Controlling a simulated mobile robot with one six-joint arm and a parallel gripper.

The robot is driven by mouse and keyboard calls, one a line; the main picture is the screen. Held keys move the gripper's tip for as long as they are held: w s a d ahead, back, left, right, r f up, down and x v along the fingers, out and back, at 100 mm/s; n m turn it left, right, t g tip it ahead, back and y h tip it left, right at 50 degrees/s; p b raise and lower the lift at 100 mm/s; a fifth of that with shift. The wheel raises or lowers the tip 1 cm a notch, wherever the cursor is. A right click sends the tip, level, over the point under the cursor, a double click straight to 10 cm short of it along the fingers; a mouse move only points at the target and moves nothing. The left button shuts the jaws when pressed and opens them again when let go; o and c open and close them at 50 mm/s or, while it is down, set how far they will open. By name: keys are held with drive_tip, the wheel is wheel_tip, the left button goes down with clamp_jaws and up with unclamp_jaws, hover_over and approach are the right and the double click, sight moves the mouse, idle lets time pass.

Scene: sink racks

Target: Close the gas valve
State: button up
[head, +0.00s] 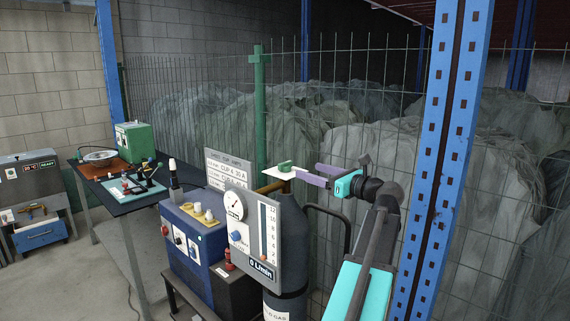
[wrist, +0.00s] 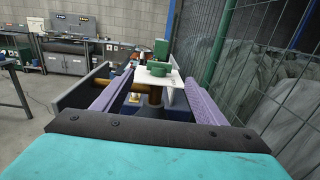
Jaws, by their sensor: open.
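The gas valve is a green handwheel (head: 286,166) on top of a dark gas cylinder (head: 291,222), with a white tag (head: 270,174) beside it. My gripper (head: 307,170) is open and empty, at the valve's height and just to its right in the head view. In the wrist view the green valve (wrist: 172,71) and the white tag (wrist: 150,77) show ahead, between the two purple fingers of my gripper (wrist: 160,76). The fingertips look short of the valve; I cannot tell the exact gap. A brass fitting (wrist: 150,96) shows below the tag.
A gauge and flow-meter panel (head: 252,235) stands in front of the cylinder, beside a blue welding unit (head: 190,240). A wire fence (head: 330,100) runs behind, with a blue post (head: 445,150) on the right. A bench with a green box (head: 134,137) stands at left.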

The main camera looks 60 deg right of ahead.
sight(288, 163)
drive_tip(key=p+x, duration=0.2)
drive_tip(key=x, duration=1)
drive_tip(key=shift+w+d, duration=0.1)
drive_tip(key=shift+w, duration=0.25)
drive_tip(key=shift+c, duration=0.5)
drive_tip(key=c, duration=1)
drive_tip(key=shift+o, duration=0.3)
drive_tip(key=shift+d, duration=0.1)
